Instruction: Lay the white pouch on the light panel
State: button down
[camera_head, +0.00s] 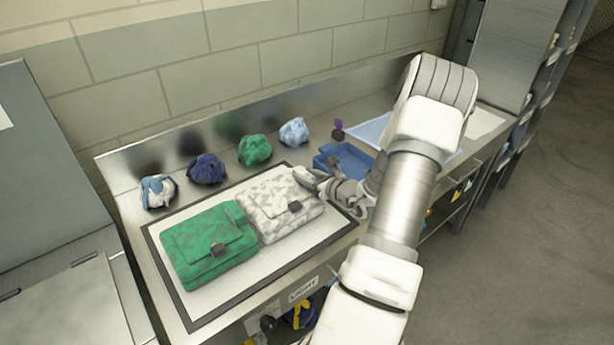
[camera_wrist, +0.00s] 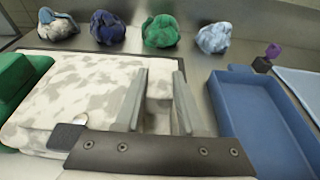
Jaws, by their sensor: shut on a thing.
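The white pouch (camera_head: 276,203), mottled white and grey with a dark clasp, lies on the light panel (camera_head: 301,251) beside a green pouch (camera_head: 207,243). The panel is a pale board with a dark frame. My gripper (camera_head: 308,180) is at the white pouch's right edge. In the wrist view the white pouch (camera_wrist: 75,95) fills the left and middle, and my gripper's fingers (camera_wrist: 158,100) are shut on its side, with pouch fabric between them. The fingers hide part of that edge. The green pouch also shows at the left of the wrist view (camera_wrist: 18,80).
A blue tray (camera_head: 345,160) stands right of the panel, close to my gripper. Several crumpled bundles, including a green one (camera_head: 254,150), line the back by the metal backsplash. A small purple item (camera_head: 338,127) stands behind the tray. A light blue sheet lies farther right.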

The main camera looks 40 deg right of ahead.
jog(key=shift+f, duration=0.2)
jog(key=c, duration=0.5)
grip_release()
jog(key=v, duration=1.2)
jog(key=shift+r+b, duration=0.1)
jog(key=shift+b, duration=0.2)
